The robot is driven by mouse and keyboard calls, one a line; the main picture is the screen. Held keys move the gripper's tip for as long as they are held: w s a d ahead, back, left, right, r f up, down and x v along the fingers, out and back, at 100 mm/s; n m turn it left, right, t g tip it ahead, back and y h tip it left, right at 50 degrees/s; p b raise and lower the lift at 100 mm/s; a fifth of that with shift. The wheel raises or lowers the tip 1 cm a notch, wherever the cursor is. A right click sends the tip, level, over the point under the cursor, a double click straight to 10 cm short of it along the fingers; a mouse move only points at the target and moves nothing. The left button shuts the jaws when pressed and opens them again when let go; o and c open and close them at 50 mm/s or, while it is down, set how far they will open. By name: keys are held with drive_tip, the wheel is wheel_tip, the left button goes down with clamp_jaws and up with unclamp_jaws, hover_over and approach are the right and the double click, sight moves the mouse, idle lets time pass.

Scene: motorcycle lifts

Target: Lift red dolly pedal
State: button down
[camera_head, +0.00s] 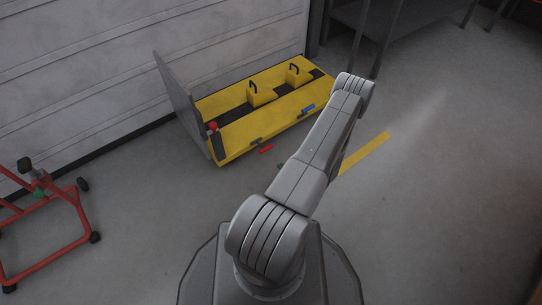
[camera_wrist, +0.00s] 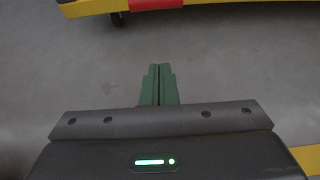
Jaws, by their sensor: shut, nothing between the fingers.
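A small red pedal (camera_head: 266,149) sticks out low at the near long side of the yellow lift (camera_head: 240,135). A red piece (camera_wrist: 156,4), probably the same pedal, shows at the top edge of the wrist view, against the yellow rim and cut off by the frame. My gripper (camera_wrist: 160,70) has green fingers that are pressed together with nothing between them. It is over bare floor, apart from the red piece, which lies above the fingertips in the wrist view. In the head view my gripper is mostly hidden behind my arm.
A blue pedal (camera_head: 308,108) is farther right on the same side. A red wheeled frame (camera_head: 45,230) stands at the left. A grey panel (camera_head: 180,105) rises at the lift's left end. Yellow tape (camera_head: 364,153) marks the floor. The floor at the right is clear.

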sight(261, 145)
drive_tip(key=b+x, duration=0.4)
drive_tip(key=x, duration=0.6)
drive_tip(key=shift+a+f, duration=0.1)
drive_tip(key=shift+f, duration=0.15)
drive_tip(key=shift+w+a+r, duration=0.1)
drive_tip(key=shift+w+r, duration=0.05)
drive_tip(key=shift+r, duration=0.95)
drive_tip(key=shift+w+a+r, duration=0.1)
drive_tip(key=shift+r, duration=1.05)
drive_tip(key=shift+r, duration=0.1)
drive_tip(key=shift+r+g+h+p, duration=0.3)
drive_tip(key=shift+g+h+p, duration=0.1)
drive_tip(key=shift+g, duration=0.2)
